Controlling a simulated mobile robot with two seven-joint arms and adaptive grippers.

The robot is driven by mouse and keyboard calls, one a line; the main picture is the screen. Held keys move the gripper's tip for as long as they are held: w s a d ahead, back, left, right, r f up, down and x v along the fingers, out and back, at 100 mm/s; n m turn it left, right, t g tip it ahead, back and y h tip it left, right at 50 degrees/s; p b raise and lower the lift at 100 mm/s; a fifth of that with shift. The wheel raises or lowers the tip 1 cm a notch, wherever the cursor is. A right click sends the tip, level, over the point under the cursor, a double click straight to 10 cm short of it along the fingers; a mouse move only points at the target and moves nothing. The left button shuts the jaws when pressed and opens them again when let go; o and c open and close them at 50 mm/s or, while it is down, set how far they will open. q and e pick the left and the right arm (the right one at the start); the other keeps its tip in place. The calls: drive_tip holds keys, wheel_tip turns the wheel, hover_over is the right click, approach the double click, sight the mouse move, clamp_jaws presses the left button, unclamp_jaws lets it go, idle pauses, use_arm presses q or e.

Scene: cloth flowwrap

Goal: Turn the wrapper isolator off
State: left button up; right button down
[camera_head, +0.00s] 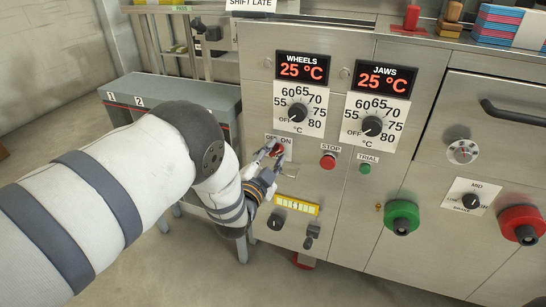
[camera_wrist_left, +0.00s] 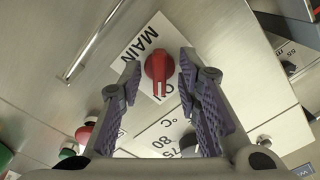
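The wrapper isolator is a red rotary handle (camera_head: 279,150) on a white label with OFF and ON, on the steel machine front. It also shows in the left wrist view (camera_wrist_left: 158,66), beside the word MAIN, its grip pointing toward the partly covered ON. My left gripper (camera_head: 270,154) is at the handle, with its fingers open on either side. In the wrist view gaps show between both finger pads and the handle. The left finger covers part of the label. My right gripper is not in view.
Above are the WHEELS dial (camera_head: 297,113) and JAWS dial (camera_head: 372,125). To the right are a red STOP button (camera_head: 327,161) and a green TRIAL button (camera_head: 365,168). Below are a yellow strip (camera_head: 297,205) and a black knob (camera_head: 276,222). A grey table (camera_head: 190,92) stands at left.

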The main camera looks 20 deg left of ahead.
use_arm(q)
clamp_jaws()
drive_tip(key=shift+n, duration=0.4)
drive_tip(key=n, duration=0.3)
drive_tip(key=shift+p, duration=0.4)
drive_tip(key=n, duration=0.3)
drive_tip(key=shift+n, duration=0.3)
drive_tip(key=n, duration=0.5)
drive_tip(key=shift+p, duration=0.3)
drive_tip(key=n, duration=0.5)
drive_tip(key=shift+d+f, duration=0.1)
drive_tip(key=shift+n, duration=0.4)
